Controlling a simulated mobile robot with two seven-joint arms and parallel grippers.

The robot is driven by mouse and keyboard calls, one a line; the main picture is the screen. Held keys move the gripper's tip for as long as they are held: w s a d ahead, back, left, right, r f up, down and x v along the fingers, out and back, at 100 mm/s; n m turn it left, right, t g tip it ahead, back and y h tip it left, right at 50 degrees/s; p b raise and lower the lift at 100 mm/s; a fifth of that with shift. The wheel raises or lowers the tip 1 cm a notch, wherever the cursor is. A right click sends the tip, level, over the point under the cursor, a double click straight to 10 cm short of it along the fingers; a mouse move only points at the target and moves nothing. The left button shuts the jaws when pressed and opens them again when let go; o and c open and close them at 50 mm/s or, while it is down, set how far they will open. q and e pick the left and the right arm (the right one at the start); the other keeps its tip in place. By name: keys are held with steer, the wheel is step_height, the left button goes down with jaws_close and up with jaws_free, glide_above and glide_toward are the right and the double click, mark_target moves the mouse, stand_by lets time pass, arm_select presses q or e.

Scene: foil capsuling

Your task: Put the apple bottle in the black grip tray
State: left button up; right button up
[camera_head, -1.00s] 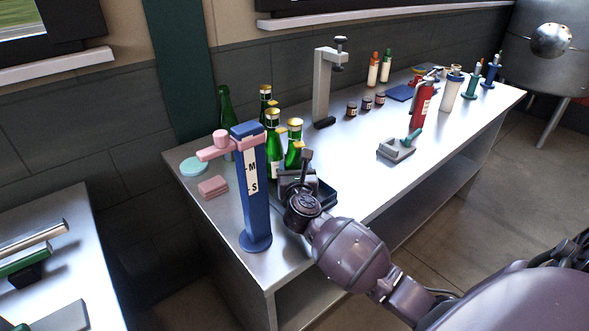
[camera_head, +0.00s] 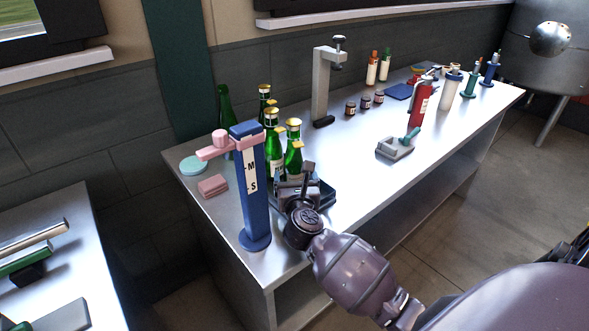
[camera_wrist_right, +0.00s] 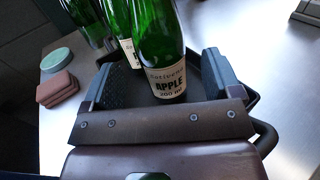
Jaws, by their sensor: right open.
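The apple bottle (camera_wrist_right: 162,55) is green glass with a cream label reading APPLE. In the wrist view it stands between the two fingers of my right gripper (camera_wrist_right: 158,88), which is open with a gap on both sides. The black grip tray (camera_wrist_right: 122,90) lies under and around the bottle's base, and the base appears to be on its floor. In the head view the tray (camera_head: 325,194) is partly hidden by my right gripper (camera_head: 294,180). The bottle is among green bottles (camera_head: 272,150) there. My left gripper is out of view.
A blue post (camera_head: 254,205) with a pink arm stands left of my right gripper. A pink block (camera_head: 213,186) and a teal disc (camera_head: 193,165) lie by the bottles. A grey clamp stand (camera_head: 322,90) is behind. The bench's middle front is mostly clear.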

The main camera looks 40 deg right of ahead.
steer(key=v, duration=0.7)
steer(key=shift+s+a, duration=0.1)
steer(key=shift+s, duration=0.05)
stand_by(0.3)
